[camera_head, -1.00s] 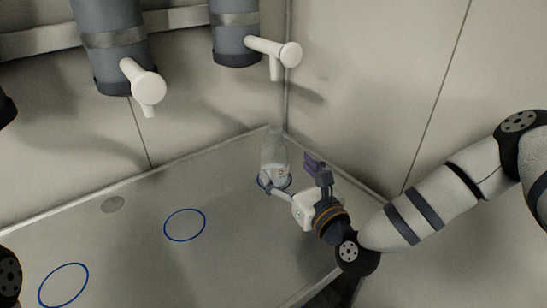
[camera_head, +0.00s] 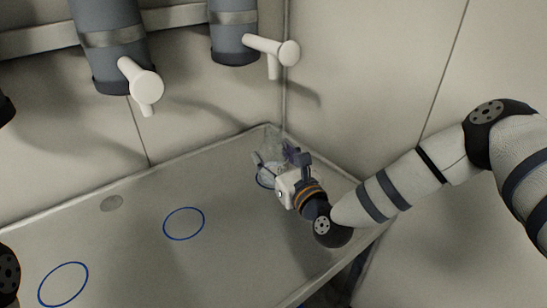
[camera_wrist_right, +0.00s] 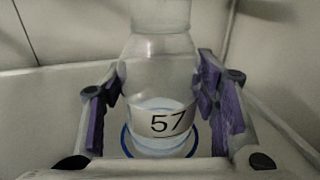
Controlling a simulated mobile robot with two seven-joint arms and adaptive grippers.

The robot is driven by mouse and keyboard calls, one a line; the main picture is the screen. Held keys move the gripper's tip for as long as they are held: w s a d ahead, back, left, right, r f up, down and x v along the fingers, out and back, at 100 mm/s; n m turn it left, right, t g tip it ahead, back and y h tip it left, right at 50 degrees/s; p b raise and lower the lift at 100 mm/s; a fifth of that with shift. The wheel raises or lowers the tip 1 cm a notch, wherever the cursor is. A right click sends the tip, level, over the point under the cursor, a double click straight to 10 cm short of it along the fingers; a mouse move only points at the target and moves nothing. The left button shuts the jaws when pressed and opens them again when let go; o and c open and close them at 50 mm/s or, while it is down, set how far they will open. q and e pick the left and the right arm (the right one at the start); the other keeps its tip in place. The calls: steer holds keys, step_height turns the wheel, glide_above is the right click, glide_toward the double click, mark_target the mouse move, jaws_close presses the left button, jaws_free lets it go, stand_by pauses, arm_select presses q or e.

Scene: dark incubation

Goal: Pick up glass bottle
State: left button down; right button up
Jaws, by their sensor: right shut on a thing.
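The glass bottle (camera_wrist_right: 158,78) is clear, with a white label reading 57. In the right wrist view it stands upright between the purple pads of my right gripper (camera_wrist_right: 160,100), inside a blue ring on the table. In the head view the bottle (camera_head: 272,150) is at the far right corner of the table, partly hidden by my right gripper (camera_head: 273,166). My right gripper is shut on the bottle. At the left edge of the head view only a dark joint of my left arm shows; its gripper is out of view.
The grey table (camera_head: 125,245) has a raised rim and two empty blue rings, one in the middle (camera_head: 184,224) and one at the front left (camera_head: 64,284). A round drain (camera_head: 112,204) lies near the back. Two grey cylinders with white taps (camera_head: 145,86) hang on the wall above.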

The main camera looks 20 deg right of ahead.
mark_target(277, 132)
steer(key=shift+r, duration=0.1)
